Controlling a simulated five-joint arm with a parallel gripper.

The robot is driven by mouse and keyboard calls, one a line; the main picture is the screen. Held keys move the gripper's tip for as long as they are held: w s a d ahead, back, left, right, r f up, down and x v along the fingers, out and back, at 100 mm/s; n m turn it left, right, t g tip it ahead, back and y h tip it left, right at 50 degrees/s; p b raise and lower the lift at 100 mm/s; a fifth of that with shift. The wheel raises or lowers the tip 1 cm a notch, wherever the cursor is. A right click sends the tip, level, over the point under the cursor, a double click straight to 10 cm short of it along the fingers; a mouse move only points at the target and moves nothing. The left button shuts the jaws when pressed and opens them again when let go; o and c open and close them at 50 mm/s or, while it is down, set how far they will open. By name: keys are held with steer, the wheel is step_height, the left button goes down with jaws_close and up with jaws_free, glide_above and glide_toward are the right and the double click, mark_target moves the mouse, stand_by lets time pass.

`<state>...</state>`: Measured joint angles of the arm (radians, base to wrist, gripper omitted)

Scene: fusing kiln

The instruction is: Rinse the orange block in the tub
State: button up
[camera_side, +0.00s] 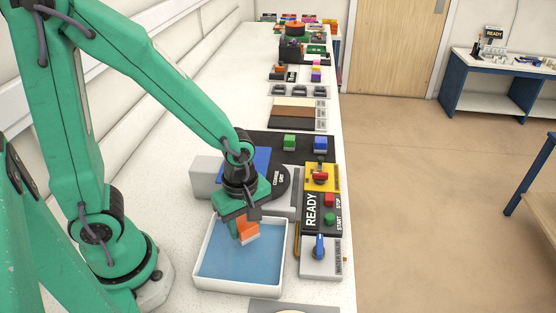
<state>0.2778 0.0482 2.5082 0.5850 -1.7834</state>
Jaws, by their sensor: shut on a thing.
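My gripper (241,212) points down over the far part of the tub and is shut on the orange block (248,230). The block hangs tilted below the fingers, with a pale lower face or edge. The tub (286,257) is a white, open rectangular basin with blue water (240,267) inside. The block shows against the water near the far side; I cannot tell whether its underside touches the water.
Right of the tub is a panel with a blue water valve (320,245), start and stop buttons, a "READY" sign (311,209) and a red-handled yellow switch box (322,177). Green (290,142) and blue (320,143) blocks stand on a dark mat behind. A coarse-grit grinder (281,182) is close behind the tub.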

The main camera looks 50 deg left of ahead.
steer(key=shift+f, duration=2)
stand_by(1.3)
steer(key=shift+r, duration=3.75)
